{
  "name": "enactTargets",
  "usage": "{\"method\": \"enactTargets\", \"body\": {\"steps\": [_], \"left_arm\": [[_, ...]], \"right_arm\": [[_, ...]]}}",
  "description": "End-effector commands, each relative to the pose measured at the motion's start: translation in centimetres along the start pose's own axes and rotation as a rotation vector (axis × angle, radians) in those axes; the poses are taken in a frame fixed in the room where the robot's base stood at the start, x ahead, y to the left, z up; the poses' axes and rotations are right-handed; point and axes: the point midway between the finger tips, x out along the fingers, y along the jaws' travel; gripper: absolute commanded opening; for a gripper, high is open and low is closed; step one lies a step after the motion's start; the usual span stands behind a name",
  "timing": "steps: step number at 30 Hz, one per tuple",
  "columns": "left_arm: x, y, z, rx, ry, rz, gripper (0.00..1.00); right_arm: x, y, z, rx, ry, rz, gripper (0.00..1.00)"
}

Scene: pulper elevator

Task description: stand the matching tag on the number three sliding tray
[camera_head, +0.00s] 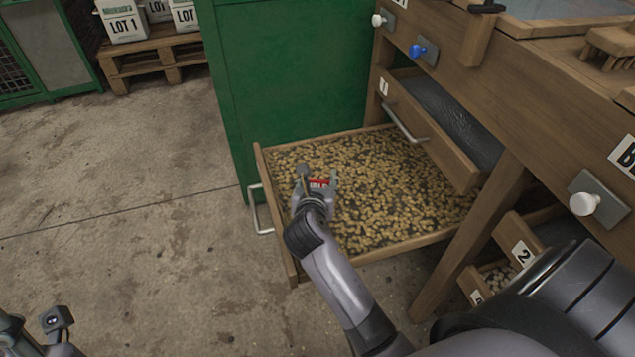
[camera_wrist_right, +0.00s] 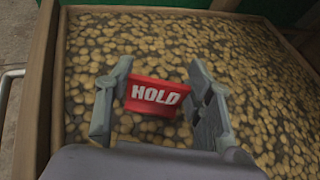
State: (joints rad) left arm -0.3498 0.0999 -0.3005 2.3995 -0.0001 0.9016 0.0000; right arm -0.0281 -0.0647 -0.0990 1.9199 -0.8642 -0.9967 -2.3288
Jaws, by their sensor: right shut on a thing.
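My right gripper (camera_head: 318,176) is shut on a red tag with white lettering (camera_head: 319,184), above the pulled-out wooden tray (camera_head: 378,254). In the right wrist view the tag (camera_wrist_right: 157,97) reads HOLD and sits upright between the two grey fingers. The tray is full of tan beans (camera_head: 400,190); whether the tag touches them I cannot tell. The tray's number is not visible; its metal handle (camera_head: 258,212) is on the left front. My left gripper (camera_head: 56,326) is partly in view at the bottom left, and its opening cannot be made out.
A drawer labelled 1 (camera_head: 430,135) overhangs the tray at right. A tray labelled 2 (camera_head: 520,243) is lower right, by a wooden leg (camera_head: 470,235). A green cabinet (camera_head: 290,80) stands behind. A pallet with LOT sacks (camera_head: 150,55) is back left. The concrete floor at left is clear.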

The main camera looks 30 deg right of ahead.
Motion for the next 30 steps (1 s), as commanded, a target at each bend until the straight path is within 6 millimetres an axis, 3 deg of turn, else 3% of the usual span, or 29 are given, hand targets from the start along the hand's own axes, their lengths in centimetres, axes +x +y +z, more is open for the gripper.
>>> {"method": "enactTargets", "body": {"steps": [6, 7, 16, 26, 30], "left_arm": [[0.3, 0.0, 0.0, 0.000, -0.001, 0.000, 0.40], [0.2, 0.0, 0.0, 0.000, -0.001, 0.000, 0.40], [0.2, 0.0, 0.0, 0.000, -0.002, 0.000, 0.40], [0.0, 0.0, 0.0, 0.000, -0.002, 0.000, 0.40], [0.9, 0.0, -0.1, 0.000, -0.005, 0.000, 0.40]], "right_arm": [[0.0, 0.0, -0.1, -0.001, 0.001, 0.000, 0.31], [0.1, 0.0, -0.2, -0.001, 0.000, 0.000, 0.49], [0.1, 0.0, -0.2, 0.000, 0.000, 0.000, 0.68], [0.0, 0.0, -0.1, 0.002, 0.000, 0.000, 0.68], [-1.5, 0.0, 0.2, -0.001, 0.002, 0.001, 0.68]]}}
